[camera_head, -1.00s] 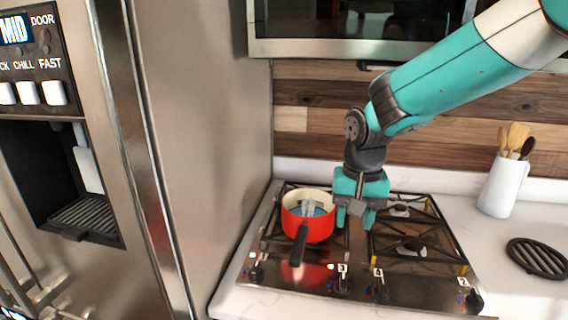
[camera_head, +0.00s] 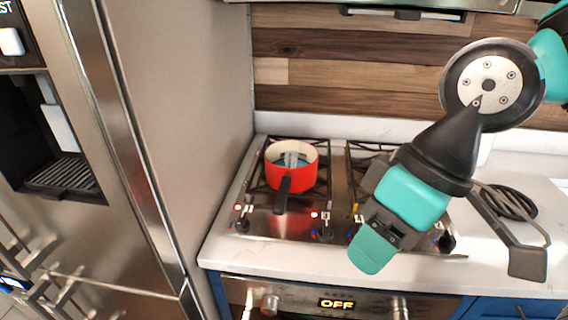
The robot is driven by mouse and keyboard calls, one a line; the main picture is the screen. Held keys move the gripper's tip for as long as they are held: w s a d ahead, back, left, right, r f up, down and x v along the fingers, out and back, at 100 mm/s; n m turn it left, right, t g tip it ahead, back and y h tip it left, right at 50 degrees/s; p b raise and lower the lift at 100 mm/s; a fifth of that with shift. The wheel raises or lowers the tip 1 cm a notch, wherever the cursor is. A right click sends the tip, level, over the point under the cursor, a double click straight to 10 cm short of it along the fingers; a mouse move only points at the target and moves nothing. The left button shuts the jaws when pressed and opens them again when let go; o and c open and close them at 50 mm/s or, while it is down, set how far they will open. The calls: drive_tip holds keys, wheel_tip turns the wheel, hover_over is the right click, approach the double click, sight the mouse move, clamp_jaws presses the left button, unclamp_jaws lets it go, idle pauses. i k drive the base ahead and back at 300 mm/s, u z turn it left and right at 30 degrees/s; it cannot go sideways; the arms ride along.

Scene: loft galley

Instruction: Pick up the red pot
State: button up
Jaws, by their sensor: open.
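The red pot (camera_head: 303,176) has a cream inside and a black handle (camera_head: 283,194) pointing toward the front of the stove. It stands upright on the left side of the gas cooktop (camera_head: 272,220). Something pale and clear shows inside it. My gripper (camera_head: 450,268) is to the right of the pot and nearer the camera, apart from it. Its teal and grey fingers are spread wide and hold nothing. My gripper hides much of the right side of the cooktop.
A steel fridge (camera_head: 180,120) stands close on the left of the cooktop. A wood-plank backsplash (camera_head: 350,73) is behind. A black round trivet (camera_head: 510,202) lies on the white counter at right, partly hidden. The oven display (camera_head: 337,303) below reads OFF.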

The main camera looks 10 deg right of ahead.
sight(286, 180)
drive_tip(key=z, duration=2.75)
drive_tip(key=k, duration=1)
drive_tip(key=u, duration=2.6)
drive_tip(key=i, duration=0.5)
drive_tip(key=u, duration=0.1)
